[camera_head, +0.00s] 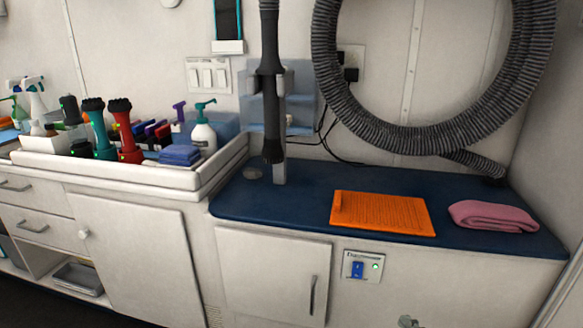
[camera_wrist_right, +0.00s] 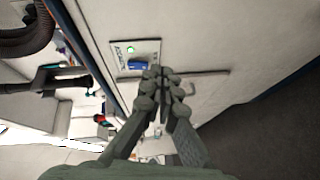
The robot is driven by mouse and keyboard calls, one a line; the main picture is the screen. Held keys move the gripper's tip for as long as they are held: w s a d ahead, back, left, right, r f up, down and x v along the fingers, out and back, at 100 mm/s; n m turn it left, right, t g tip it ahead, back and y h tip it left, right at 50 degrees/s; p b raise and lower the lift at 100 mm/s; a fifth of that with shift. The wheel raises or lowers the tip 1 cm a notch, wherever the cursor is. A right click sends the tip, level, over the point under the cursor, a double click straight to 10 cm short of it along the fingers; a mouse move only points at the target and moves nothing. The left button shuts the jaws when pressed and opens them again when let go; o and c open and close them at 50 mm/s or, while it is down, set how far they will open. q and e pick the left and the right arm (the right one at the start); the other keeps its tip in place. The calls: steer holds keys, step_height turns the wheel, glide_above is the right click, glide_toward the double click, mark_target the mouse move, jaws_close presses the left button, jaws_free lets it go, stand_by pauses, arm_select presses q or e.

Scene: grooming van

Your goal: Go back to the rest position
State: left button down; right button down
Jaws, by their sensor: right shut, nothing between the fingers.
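My right gripper (camera_wrist_right: 160,75) is shut and empty in the right wrist view, its grey fingers together in front of the white cabinet front. In the head view only a small grey tip of the right gripper (camera_head: 408,321) shows at the bottom edge, below and right of the switch panel (camera_head: 363,267). That panel with its blue switch and green light also shows in the wrist view (camera_wrist_right: 135,54), just beyond the fingertips. I cannot tell whether the fingers touch the cabinet. My left gripper is in neither view.
An orange mat (camera_head: 383,213) and a folded pink towel (camera_head: 493,216) lie on the blue counter (camera_head: 290,212). A black dryer nozzle (camera_head: 271,110) stands upright there, with a ribbed hose (camera_head: 335,100) behind. A white tray (camera_head: 120,174) of bottles is at left. Dark floor shows in the wrist view.

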steer(key=s+d+f+m+g+h, duration=0.2)
steer(key=f+m, duration=0.2)
steer(key=f, duration=0.2)
steer(key=s+d+f+m+g+h, duration=0.1)
steer(key=s+f+m+g+h, duration=0.15)
steer(key=f+m, duration=0.2)
steer(key=s+a+f+m+g, duration=0.3)
steer(key=s+f+m+g, duration=0.5)
steer(key=s+f, duration=0.4)
steer(key=s+h, duration=0.1)
steer(key=s, duration=0.1)
steer(key=shift+s+a, duration=0.3)
steer(key=shift+s, duration=0.05)
steer(key=shift+g, duration=0.25)
